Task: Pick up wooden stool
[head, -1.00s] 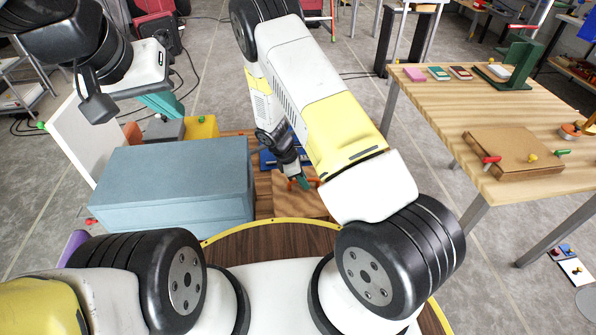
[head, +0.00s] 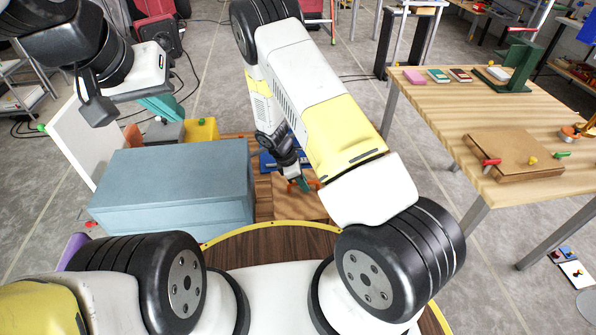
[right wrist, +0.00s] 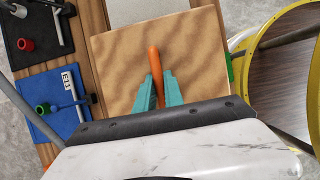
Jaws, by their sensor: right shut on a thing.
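A square tan wooden top with an orange handle, which may be the wooden stool (right wrist: 196,60), lies under my right gripper (right wrist: 156,88) in the right wrist view. The teal fingers are shut on the orange handle (right wrist: 154,60), one on each side. In the head view the wooden piece (head: 290,206) is partly hidden by my right arm, with my right gripper (head: 302,184) over it. Its legs or underside do not show. My left gripper (head: 163,107) is at the upper left, above the grey-blue box; its finger opening is not clear.
A large grey-blue box (head: 175,185) stands left of the wooden piece. Blue and black boards (right wrist: 53,112) lie beside it in the right wrist view. A wooden table (head: 435,105) with small items stands at right. A white panel (head: 75,140) stands behind the box.

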